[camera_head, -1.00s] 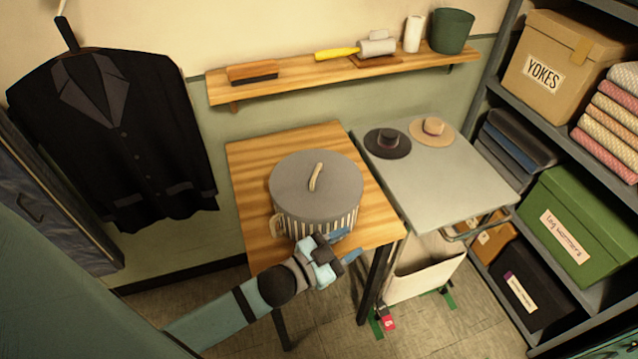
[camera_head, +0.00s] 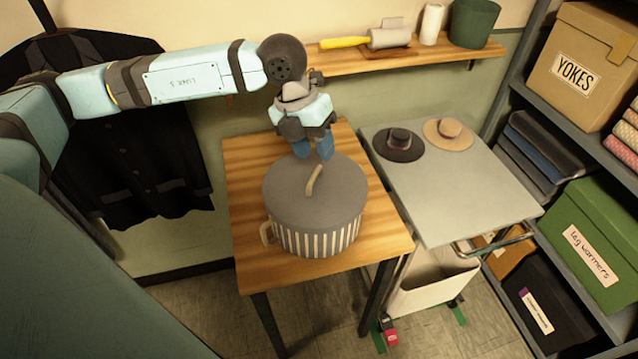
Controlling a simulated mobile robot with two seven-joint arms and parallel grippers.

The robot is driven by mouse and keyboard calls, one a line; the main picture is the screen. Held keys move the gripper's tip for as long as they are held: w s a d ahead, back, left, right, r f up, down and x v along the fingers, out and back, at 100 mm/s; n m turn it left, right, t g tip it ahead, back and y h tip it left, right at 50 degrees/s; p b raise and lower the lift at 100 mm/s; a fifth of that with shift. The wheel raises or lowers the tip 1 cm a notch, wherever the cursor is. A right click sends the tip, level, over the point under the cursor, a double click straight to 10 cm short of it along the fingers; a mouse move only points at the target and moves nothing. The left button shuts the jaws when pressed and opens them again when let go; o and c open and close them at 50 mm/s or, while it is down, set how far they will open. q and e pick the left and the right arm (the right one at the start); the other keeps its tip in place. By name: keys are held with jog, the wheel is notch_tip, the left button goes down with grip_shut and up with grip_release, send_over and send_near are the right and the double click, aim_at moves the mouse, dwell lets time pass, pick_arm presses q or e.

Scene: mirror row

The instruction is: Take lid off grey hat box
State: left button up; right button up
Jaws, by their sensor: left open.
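The grey hat box (camera_head: 318,243) stands on the wooden table, with striped sides and a side handle at its left. Its round grey lid (camera_head: 295,203) sits on top and has a tan, upright handle (camera_head: 315,180). My left gripper (camera_head: 314,154) is open, pointing down at the back edge of the lid, just behind the handle. Its blue fingertips are apart and nothing shows between them. I cannot tell whether they touch the lid. My right gripper is not in view.
The wooden table (camera_head: 250,252) has bare wood around the box. A wall shelf (camera_head: 400,59) runs behind my arm. A dark jacket (camera_head: 150,175) hangs at the left.

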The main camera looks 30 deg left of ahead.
pick_arm(q)
jog(key=w+a+r+n+y, duration=0.1)
jog(key=a+y, duration=0.1)
jog(key=a, duration=0.2)
send_over(314, 174)
jog(key=s, duration=0.1)
jog(key=shift+t, duration=0.4)
jog(key=f, duration=0.5)
jog(key=a+f+p, duration=0.1)
jog(key=f, duration=0.1)
jog(key=shift+s+f, duration=0.15)
jog(key=shift+f, duration=0.2)
jog(key=shift+w+d+f, duration=0.15)
jog(key=shift+w+f, duration=0.05)
jog(key=shift+f, duration=0.35)
jog(key=f, duration=0.1)
jog(key=f+p, duration=0.1)
jog(key=w+f, duration=0.1)
jog(key=f, duration=0.1)
jog(key=shift+d+f, duration=0.1)
jog(key=shift+d, duration=0.15)
grip_shut()
